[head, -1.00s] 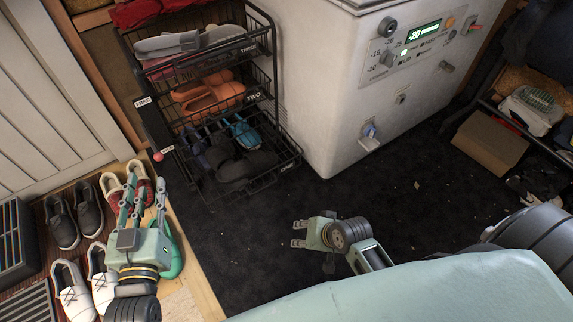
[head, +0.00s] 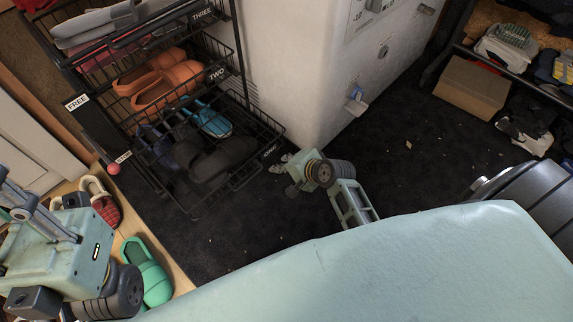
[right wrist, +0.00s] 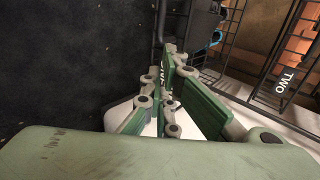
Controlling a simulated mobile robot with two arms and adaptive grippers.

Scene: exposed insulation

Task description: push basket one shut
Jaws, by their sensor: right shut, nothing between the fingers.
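Basket one (head: 241,178) is the bottom black wire basket of the rack, standing out from it, with dark slippers (head: 224,158) and a blue shoe (head: 208,119) in it. Its ONE label (head: 270,149) is on the front; the right wrist view shows part of it behind the fingers. My right gripper (head: 281,164) is shut and empty, close at the basket's front. Its fingers also show in the right wrist view (right wrist: 168,62); I cannot tell whether they touch. My left gripper (head: 22,200) is at the left edge, partly cut off, its jaws unclear.
Basket two (head: 185,100) with orange shoes and basket three (head: 130,30) are above. A white appliance (head: 300,75) stands right beside the rack. A cardboard box (head: 484,94) is at right. Dark floor in front is mostly clear.

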